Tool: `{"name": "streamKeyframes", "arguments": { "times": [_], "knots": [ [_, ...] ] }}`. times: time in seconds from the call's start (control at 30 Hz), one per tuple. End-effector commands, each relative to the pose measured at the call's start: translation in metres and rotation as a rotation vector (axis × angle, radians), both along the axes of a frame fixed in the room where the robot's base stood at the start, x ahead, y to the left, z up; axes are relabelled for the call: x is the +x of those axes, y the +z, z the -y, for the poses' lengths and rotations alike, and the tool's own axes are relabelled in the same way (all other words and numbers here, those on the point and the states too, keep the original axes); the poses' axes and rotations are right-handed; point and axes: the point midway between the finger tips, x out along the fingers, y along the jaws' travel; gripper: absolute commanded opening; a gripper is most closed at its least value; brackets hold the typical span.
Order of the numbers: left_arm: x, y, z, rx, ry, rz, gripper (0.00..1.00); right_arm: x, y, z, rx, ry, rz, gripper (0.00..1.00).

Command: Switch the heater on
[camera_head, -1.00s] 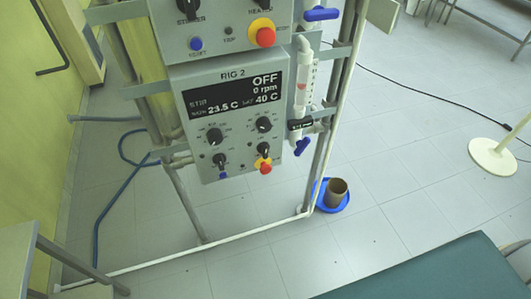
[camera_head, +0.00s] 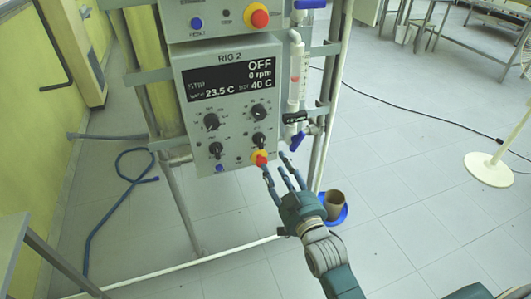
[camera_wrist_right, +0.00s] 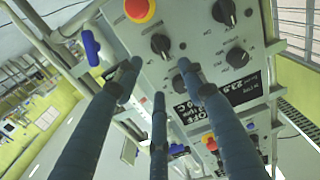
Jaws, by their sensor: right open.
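The control box labelled RIG 2 (camera_head: 230,115) has a display (camera_head: 233,80) reading OFF, 0 rpm, 23.5 C and 40 C. Below it are two upper dials, a lower left knob (camera_head: 216,149) and a lower right knob (camera_head: 259,140). Their labels are too small to read; which is the heater switch cannot be told. A red and yellow button (camera_head: 260,157) sits below the lower right knob. My right gripper (camera_head: 278,162) is open and empty, fingers spread near that button. In the right wrist view the fingers point at the panel, the lower right knob (camera_wrist_right: 161,45) beyond them. My left gripper is not in view.
Another panel with a red button (camera_head: 258,16) is above. A glass column with blue valve handles (camera_head: 297,143) stands just right of the box, on a metal frame. A brown pot (camera_head: 335,205) in a blue dish is on the floor. A blue hose (camera_head: 105,205) lies left.

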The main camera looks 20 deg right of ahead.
Motion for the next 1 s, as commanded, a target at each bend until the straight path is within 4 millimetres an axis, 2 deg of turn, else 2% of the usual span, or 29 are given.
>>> {"name": "streamKeyframes", "arguments": {
  "times": [0.23, 0.4, 0.53, 0.7, 1.0],
  "knots": [
    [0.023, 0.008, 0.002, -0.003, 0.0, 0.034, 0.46, 0.04, 0.002, -0.002, 0.0, 0.0, 0.001, 0.41],
    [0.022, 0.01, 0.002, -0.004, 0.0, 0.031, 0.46, 0.072, 0.002, -0.003, 0.0, 0.001, 0.001, 0.41],
    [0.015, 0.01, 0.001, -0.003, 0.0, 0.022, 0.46, 0.09, 0.001, -0.003, 0.0, 0.001, 0.0, 0.41],
    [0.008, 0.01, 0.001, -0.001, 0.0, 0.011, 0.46, 0.102, 0.0, -0.004, 0.0, 0.001, -0.002, 0.41],
    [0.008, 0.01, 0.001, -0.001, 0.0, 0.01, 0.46, 0.104, 0.0, -0.004, 0.0, 0.001, -0.002, 0.41]
  ]
}}
